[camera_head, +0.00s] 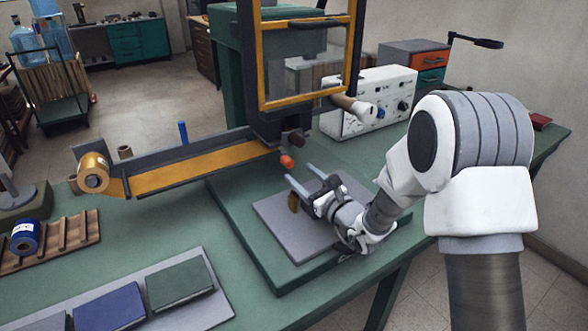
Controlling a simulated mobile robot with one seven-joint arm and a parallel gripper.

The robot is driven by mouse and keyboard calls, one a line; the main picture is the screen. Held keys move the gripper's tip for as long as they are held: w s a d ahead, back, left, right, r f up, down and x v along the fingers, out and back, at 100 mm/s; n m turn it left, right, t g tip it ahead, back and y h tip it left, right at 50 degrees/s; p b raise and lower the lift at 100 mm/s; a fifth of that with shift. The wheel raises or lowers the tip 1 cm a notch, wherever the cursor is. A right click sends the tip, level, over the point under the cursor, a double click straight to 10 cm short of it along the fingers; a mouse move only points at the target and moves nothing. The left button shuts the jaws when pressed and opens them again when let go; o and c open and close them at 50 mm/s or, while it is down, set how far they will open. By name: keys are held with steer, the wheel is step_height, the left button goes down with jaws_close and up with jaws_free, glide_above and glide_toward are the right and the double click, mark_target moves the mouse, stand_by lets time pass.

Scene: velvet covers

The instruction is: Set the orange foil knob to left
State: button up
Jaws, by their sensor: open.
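A small orange knob (287,161) shows at the right end of the gold foil strip (195,172), under the dark press head. Which way it is set is too small to tell. My gripper (302,173) is open, its two grey fingers reaching toward the knob from the front right. The fingertips appear just short of the knob, with nothing between them. I cannot tell the exact gap in depth.
The press (262,110) with its yellow frame stands behind the gripper. A white control box (352,118) with dark knobs is at the back right. A gold foil roll (93,172) is at the left. Covers (180,282) lie at the front left. A grey plate (275,215) lies under my gripper.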

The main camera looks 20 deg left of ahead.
mark_target(291, 165)
steer(key=shift+x, duration=2.15)
jaws_close()
